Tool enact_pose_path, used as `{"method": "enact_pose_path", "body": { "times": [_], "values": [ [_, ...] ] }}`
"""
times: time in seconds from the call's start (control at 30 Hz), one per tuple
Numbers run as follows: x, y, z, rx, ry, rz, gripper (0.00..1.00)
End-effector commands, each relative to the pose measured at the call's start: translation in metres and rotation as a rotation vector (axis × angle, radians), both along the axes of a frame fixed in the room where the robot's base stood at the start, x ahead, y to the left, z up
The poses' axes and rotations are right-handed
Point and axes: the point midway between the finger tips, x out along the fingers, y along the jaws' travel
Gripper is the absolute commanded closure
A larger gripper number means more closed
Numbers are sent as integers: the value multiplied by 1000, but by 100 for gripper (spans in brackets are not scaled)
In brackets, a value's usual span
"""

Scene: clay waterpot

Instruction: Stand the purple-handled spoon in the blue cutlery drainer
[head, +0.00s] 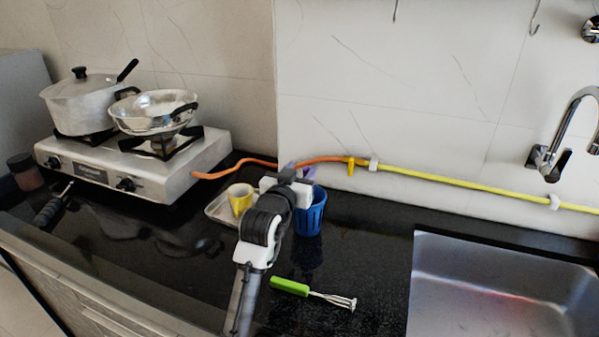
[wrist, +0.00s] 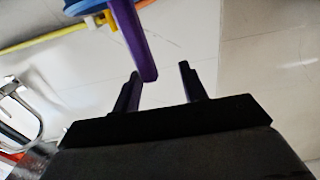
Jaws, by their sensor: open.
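The blue cutlery drainer (head: 312,214) stands on the black counter near the back wall, and its blue edge shows at the top of the wrist view (wrist: 84,6). The purple handle (wrist: 137,45) of the spoon reaches out from the drainer in the wrist view. A bit of purple (head: 309,172) shows above the drainer in the head view. The spoon's other end is hidden. My gripper (wrist: 159,70) is open, with the handle's tip between or just in front of its fingers. In the head view my arm partly covers the drainer's left side.
A yellow cup (head: 240,199) sits on a tray (head: 217,209) left of the drainer. A green-handled whisk (head: 290,287) lies in front. A gas stove (head: 150,166) with pots is at left, a sink (head: 490,290) at right. An orange and yellow hose (head: 430,175) runs behind.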

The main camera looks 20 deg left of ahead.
Motion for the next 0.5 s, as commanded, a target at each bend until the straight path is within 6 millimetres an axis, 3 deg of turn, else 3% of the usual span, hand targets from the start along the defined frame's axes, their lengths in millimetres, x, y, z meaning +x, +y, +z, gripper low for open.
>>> {"method": "enact_pose_path", "body": {
  "times": [0.27, 0.5],
  "values": [
    [-16, 1, -2, -2, -2, 1, 57],
    [-68, 3, -3, -2, -4, 2, 57]
  ]
}}
